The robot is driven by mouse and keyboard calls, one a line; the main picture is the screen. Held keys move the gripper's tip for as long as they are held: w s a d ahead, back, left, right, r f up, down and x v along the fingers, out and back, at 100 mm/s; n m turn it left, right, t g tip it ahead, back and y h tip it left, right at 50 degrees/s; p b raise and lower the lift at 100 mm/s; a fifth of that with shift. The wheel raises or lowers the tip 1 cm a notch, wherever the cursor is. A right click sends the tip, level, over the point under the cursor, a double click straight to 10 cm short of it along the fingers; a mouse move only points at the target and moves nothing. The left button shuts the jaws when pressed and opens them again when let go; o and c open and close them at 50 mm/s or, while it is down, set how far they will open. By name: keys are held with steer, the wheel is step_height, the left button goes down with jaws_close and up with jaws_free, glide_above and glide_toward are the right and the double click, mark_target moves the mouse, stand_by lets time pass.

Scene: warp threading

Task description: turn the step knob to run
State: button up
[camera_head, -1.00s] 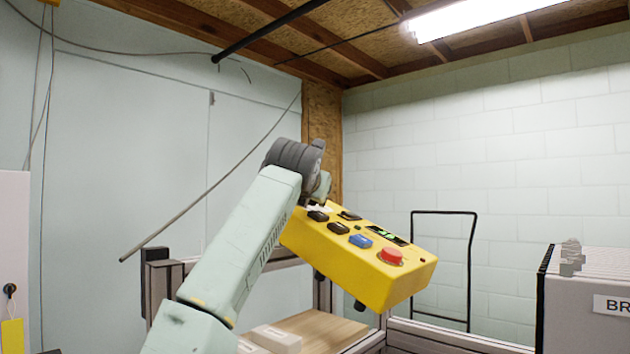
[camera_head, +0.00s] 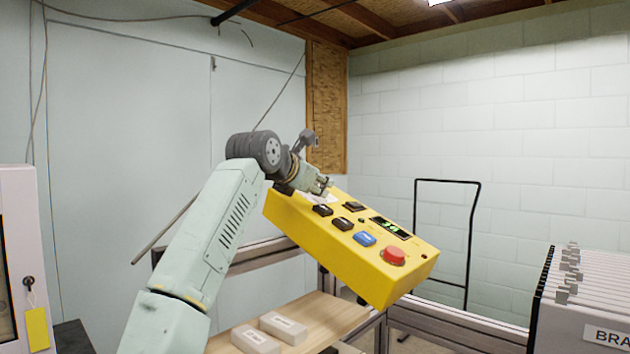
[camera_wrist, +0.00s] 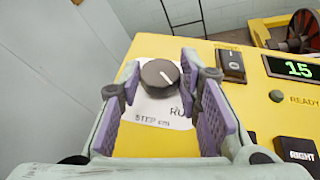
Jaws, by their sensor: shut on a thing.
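The yellow control box (camera_head: 350,255) shows in the head view, its panel tilted up. My gripper (camera_head: 322,188) is at its upper left end. In the wrist view, the dark round step knob (camera_wrist: 159,74) sits between the two purple-padded fingers of my gripper (camera_wrist: 160,80), which is shut on it. A white mark on the knob slants toward the lower right. The white label (camera_wrist: 155,112) under it reads "STEP cm", and "RU" shows beside the right finger, which hides the rest. In the head view my gripper hides the knob.
Beside the knob are a rocker switch (camera_wrist: 231,66), a green display (camera_wrist: 298,68) reading 15 and a black RIGHT button (camera_wrist: 296,152). Blue (camera_head: 364,239) and red (camera_head: 394,256) buttons sit farther along the box. A wooden shelf (camera_head: 325,318) holding pale blocks lies below.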

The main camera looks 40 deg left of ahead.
steer(key=o, duration=1.1)
steer(key=shift+o, duration=0.2)
steer(key=v, duration=1.2)
